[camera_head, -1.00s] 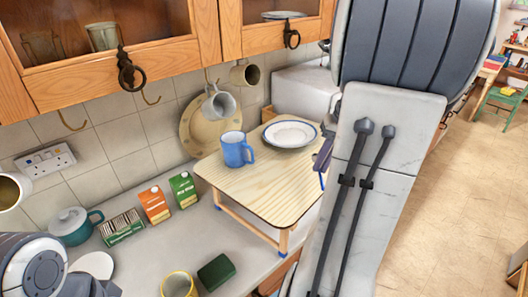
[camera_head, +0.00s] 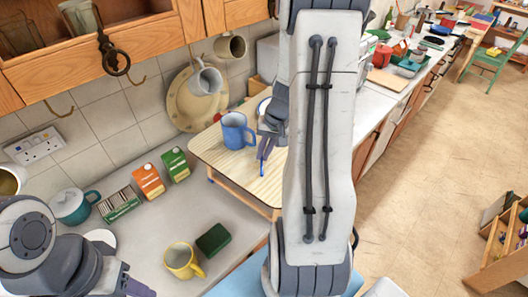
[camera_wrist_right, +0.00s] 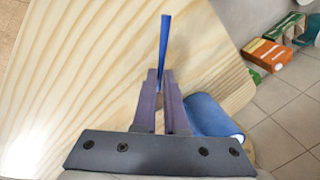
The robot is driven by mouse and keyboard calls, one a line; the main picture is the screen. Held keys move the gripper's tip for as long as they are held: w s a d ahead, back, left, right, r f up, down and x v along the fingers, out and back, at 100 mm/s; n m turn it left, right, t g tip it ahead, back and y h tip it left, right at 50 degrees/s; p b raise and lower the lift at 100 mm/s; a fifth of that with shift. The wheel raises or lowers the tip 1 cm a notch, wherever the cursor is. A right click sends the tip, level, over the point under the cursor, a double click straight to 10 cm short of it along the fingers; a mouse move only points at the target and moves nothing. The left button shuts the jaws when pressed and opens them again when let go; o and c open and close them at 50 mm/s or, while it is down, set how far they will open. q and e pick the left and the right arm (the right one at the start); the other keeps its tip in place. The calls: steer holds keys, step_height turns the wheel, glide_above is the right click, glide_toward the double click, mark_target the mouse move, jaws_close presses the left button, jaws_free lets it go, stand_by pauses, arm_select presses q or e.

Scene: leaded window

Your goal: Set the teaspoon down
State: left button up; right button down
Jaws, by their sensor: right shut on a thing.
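My right gripper (camera_head: 266,140) is shut on a thin blue piece, taken to be the teaspoon (camera_head: 262,168), at the small wooden table (camera_head: 225,172). In the right wrist view the blue piece (camera_wrist_right: 164,45) stands out from between the purple fingers (camera_wrist_right: 161,78), over the table's pale wood. Its other end is hidden by the fingers. I cannot tell whether it touches the tabletop. A blue mug (camera_head: 235,131) stands just left of the gripper. My left gripper (camera_head: 138,287) is low at the left, partly cut off by the frame edge, and its opening is unclear.
A plate (camera_head: 263,108) is mostly hidden behind my right arm. On the counter are a yellow mug (camera_head: 180,262), a dark green block (camera_head: 213,239), an orange carton (camera_head: 148,181), a green carton (camera_head: 175,164) and a teal pot (camera_head: 73,206). The tabletop's front left part is clear.

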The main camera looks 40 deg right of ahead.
steer(key=shift+f, duration=0.55)
steer(key=shift+f, duration=0.1)
